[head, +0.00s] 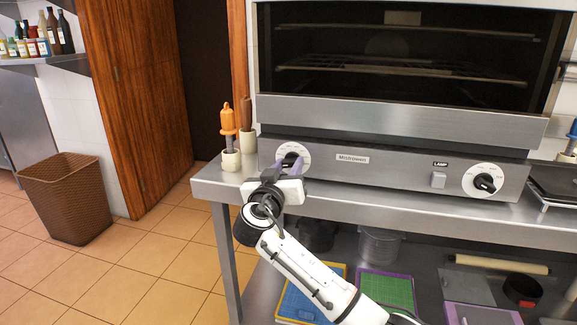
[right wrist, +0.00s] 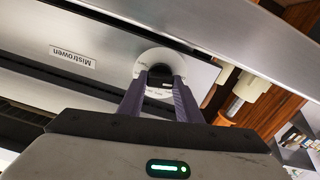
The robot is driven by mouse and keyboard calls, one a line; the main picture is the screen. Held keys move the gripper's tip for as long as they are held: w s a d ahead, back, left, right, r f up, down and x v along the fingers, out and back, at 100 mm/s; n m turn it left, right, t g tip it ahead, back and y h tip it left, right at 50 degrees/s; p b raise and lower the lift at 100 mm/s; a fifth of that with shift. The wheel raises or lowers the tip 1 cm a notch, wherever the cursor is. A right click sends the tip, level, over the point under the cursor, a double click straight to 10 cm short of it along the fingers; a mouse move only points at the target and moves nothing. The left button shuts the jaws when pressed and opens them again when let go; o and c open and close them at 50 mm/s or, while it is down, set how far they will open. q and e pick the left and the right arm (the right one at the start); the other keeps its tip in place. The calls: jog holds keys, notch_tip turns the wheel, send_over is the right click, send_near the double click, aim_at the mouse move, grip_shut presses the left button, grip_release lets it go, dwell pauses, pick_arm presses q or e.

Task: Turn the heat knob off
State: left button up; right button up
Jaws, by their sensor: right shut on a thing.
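The left heat knob is black on a round white dial (head: 304,152), at the left end of the grill's steel front panel. My right gripper (head: 289,166) reaches up to this knob and is shut on it. In the right wrist view the two purple-grey fingers stand on either side of the black knob (right wrist: 160,78), in front of the white dial. The fingers hide part of the dial's markings, so I cannot read the knob's setting. A second black knob (head: 485,183) on a white dial sits at the panel's right end. My left gripper is not in view.
A lamp switch (head: 438,179) sits on the panel between the knobs. Utensils stand in small holders (head: 231,160) at the counter's left end. The steel counter (head: 400,207) runs below the grill. A brown basket (head: 66,195) stands on the floor at left.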

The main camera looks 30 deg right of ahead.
jog(key=shift+f+n, duration=0.1)
jog(key=shift+n, duration=0.4)
jog(key=o, duration=1)
jog(key=shift+o, duration=0.2)
jog(key=shift+a, duration=0.1)
jog(key=shift+s+a, duration=0.25)
jog(key=v, duration=0.9)
jog(key=shift+s+a+b, duration=0.2)
jog(key=shift+b, duration=0.15)
